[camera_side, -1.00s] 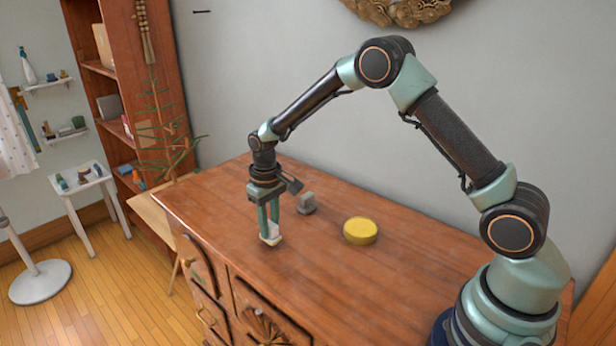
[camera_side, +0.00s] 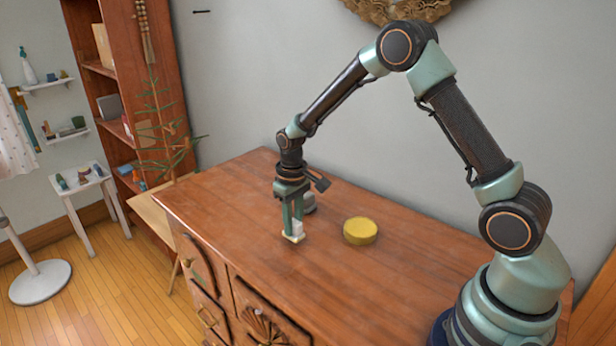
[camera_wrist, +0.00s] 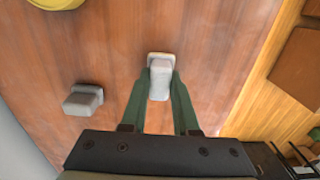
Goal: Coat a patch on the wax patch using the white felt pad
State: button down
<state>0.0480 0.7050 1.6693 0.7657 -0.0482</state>
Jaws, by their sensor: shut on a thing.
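My gripper (camera_side: 292,229) is shut on the white felt pad (camera_side: 298,228), a pale block with a wider flat base, and holds it upright at or just above the wooden top. In the wrist view the pad (camera_wrist: 160,80) sits between the two green fingers. I cannot tell whether its base touches the wood. A round yellow disc (camera_side: 360,230) lies on the top to the right of the pad, apart from it. Its edge shows at the top left of the wrist view (camera_wrist: 50,3). No separate wax patch can be made out on the wood.
A small grey block (camera_side: 309,204) stands close behind my gripper, partly hidden by it; it shows at left in the wrist view (camera_wrist: 83,99). The wooden cabinet top (camera_side: 240,195) is clear to the left and front. A wall runs along the back.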

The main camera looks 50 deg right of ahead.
jog(key=shift+f, duration=0.75)
dwell(1.2)
jog(key=shift+a, duration=0.15)
jog(key=shift+a, duration=2.05)
jog(key=shift+d, duration=0.15)
jog(key=shift+d, duration=2.05)
